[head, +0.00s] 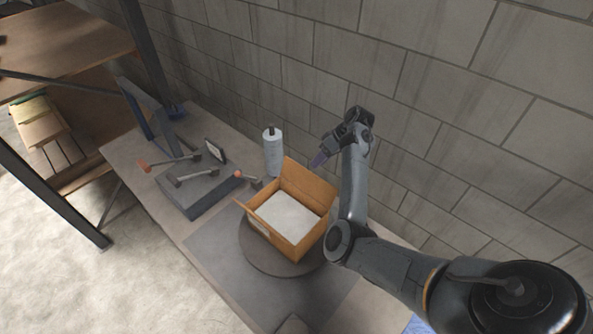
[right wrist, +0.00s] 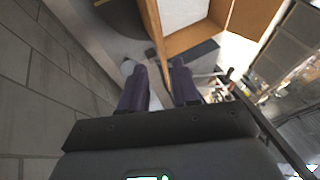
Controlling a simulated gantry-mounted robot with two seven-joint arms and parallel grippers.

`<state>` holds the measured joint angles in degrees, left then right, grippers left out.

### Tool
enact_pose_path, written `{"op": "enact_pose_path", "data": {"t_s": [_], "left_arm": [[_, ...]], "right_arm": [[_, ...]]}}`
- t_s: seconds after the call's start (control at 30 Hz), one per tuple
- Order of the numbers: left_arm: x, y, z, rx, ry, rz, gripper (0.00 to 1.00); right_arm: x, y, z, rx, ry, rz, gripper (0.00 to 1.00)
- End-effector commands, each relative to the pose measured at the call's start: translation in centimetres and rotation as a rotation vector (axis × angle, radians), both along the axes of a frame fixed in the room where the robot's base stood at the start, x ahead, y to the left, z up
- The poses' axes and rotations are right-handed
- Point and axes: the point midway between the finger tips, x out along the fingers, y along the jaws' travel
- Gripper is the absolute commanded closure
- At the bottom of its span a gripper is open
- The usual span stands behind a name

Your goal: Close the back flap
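An open brown cardboard box (head: 300,247) sits on a round turntable, with a white filling inside. Its back flap (head: 310,184) stands up on the side facing the block wall. My right gripper (head: 319,160) is behind and above this flap, near the wall, and seems apart from it. In the right wrist view, the two dark fingers (right wrist: 160,88) are spread with nothing between them. The box wall or flap edge (right wrist: 151,28) shows beyond the fingertips, and another brown flap (right wrist: 250,18) shows at the upper right. My left gripper is not in view.
The turntable (head: 257,256) rests on a grey mat (head: 212,248) on the long table. Hammers lie on a dark case (head: 203,204) to the left. The block wall (head: 430,110) is close behind my right arm.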

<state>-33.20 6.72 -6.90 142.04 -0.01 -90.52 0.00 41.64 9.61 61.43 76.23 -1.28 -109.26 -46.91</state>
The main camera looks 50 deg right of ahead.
Motion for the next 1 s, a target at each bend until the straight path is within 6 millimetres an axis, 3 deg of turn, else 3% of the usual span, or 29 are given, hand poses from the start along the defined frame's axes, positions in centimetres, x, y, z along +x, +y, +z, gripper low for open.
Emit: {"op": "enact_pose_path", "data": {"t_s": [0.6, 1.0], "left_arm": [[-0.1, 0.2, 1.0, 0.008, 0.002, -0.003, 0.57], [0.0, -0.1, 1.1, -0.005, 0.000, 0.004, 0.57]], "right_arm": [[3.4, 2.9, -7.5, 0.000, 0.004, 0.000, 0.69], [3.9, 3.2, -8.5, -0.003, 0.004, -0.001, 0.69]]}}
